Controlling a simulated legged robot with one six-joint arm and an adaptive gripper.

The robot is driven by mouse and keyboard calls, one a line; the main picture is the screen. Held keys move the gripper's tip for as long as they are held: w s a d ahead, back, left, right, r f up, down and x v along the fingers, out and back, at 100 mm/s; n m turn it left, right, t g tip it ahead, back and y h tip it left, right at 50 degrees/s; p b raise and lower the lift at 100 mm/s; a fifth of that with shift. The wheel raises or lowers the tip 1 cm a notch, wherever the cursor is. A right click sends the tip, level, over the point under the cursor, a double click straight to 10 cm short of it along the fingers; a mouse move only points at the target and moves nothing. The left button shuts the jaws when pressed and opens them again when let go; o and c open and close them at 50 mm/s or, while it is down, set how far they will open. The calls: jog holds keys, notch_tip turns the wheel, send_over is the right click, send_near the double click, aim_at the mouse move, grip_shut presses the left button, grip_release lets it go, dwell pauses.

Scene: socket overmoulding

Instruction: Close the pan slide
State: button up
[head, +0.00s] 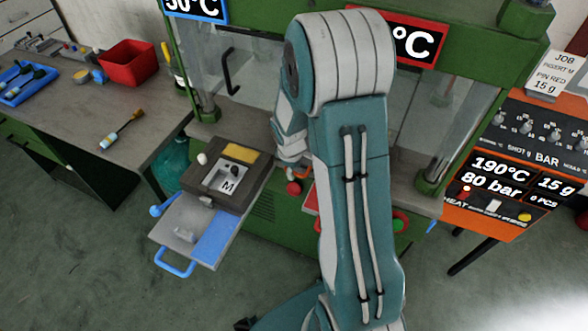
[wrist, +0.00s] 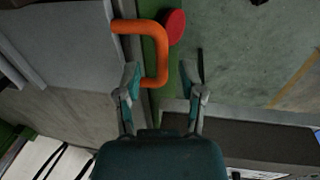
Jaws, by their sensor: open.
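In the wrist view my gripper (wrist: 160,72) is open, its two fingers apart. An orange U-shaped handle (wrist: 162,50), which I take to be the pan slide's, has its outer bar between the fingertips in the picture. I cannot tell whether they touch or how far apart they are in depth. The handle's legs run left to a grey edge; a grey flat surface (wrist: 60,45) lies beyond it.
A red round knob (wrist: 175,27) is beside the handle. In the head view a slide with a blue handle (head: 175,266) sticks out of the green press (head: 262,225), below a mould block marked M (head: 228,185). A side table (head: 75,95) holds tools and a red bin (head: 128,63).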

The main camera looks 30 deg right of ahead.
jog(key=shift+f, duration=0.4)
grip_shut()
jog(key=shift+w+d, duration=0.6)
jog(key=shift+d, duration=0.15)
jog(key=shift+w+d, duration=0.55)
jog(key=shift+d, duration=0.2)
grip_release()
jog(key=shift+a, duration=0.1)
